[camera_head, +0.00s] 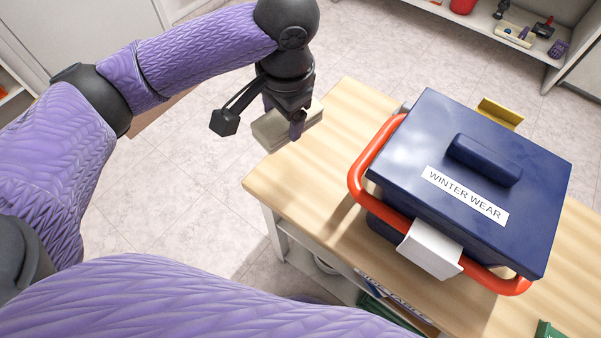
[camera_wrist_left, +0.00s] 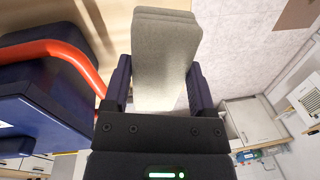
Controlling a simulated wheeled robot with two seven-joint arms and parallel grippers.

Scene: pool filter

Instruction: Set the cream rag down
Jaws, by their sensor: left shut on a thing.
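The cream rag (camera_head: 268,130) is a thick folded block, greyish cream in this light. My left gripper (camera_head: 284,117) is shut on it, and the rag sticks out on both sides of the fingers. In the head view it overlaps the far left edge of the wooden table (camera_head: 300,180); I cannot tell if it touches the top. In the left wrist view the rag (camera_wrist_left: 165,55) sits between the two dark fingers, its layered end pointing away from the palm. My right gripper is not in view.
A navy box (camera_head: 500,150) labelled WINTER WEAR, with an orange handle (camera_head: 365,165) and a white clasp (camera_head: 430,248), stands on the table to the right of the rag. Bare wood lies between them. A yellow piece (camera_head: 500,112) shows behind the box. Shelves sit under the table.

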